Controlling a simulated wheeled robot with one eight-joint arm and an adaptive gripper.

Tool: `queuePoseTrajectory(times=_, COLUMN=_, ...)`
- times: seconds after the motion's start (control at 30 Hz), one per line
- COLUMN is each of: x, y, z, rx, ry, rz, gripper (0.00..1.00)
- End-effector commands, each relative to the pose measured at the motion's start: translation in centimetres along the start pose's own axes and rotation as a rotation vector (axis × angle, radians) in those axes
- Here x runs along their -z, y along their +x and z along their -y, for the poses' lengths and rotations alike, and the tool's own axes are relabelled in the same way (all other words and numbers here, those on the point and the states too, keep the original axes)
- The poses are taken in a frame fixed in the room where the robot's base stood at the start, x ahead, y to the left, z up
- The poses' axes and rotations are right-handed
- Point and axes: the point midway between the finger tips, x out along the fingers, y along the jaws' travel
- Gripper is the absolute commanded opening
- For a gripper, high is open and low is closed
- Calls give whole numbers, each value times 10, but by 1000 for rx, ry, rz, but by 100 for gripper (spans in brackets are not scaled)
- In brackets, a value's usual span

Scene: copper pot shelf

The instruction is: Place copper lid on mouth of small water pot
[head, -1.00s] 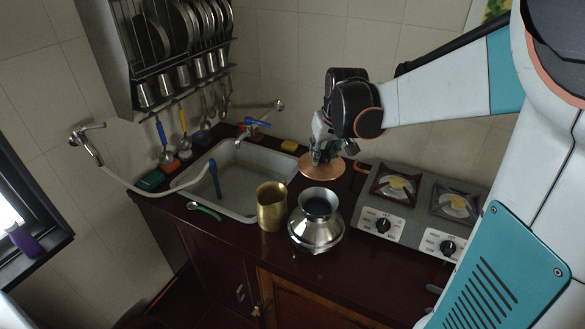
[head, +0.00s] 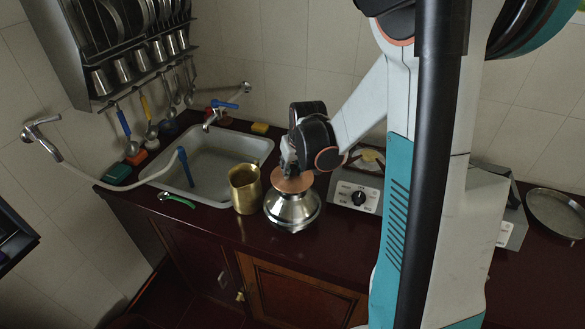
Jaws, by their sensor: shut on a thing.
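The copper lid (head: 291,182) is a flat orange-brown disc. It is over the mouth of the small silver water pot (head: 292,211), hiding the mouth. I cannot tell whether the lid rests on the rim or is just above it. My gripper (head: 289,168) is directly above the lid and shut on it from the top; the fingertips are small and dark here. The pot stands upright on the dark red counter (head: 240,232), near its front edge.
A brass jug (head: 245,190) stands close to the pot's left. The sink (head: 215,150) with its tap lies behind left. A gas stove (head: 358,195) stands to the right, partly hidden by my arm. A green spoon (head: 177,200) lies by the sink's front edge.

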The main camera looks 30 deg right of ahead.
Motion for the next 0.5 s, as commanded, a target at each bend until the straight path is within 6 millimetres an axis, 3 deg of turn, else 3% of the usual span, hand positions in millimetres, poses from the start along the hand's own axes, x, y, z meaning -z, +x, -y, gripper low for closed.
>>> queuePoseTrajectory(times=0.17, x=-1, y=0, z=0, rx=0, ry=0, rz=1, gripper=0)
queuePoseTrajectory(times=0.2, x=-1, y=0, z=0, rx=0, ry=0, rz=2, gripper=28)
queuePoseTrajectory(times=0.3, x=-1, y=0, z=0, rx=0, ry=0, rz=1, gripper=46)
queuePoseTrajectory(times=0.5, x=0, y=0, z=0, rx=0, ry=0, rz=1, gripper=46)
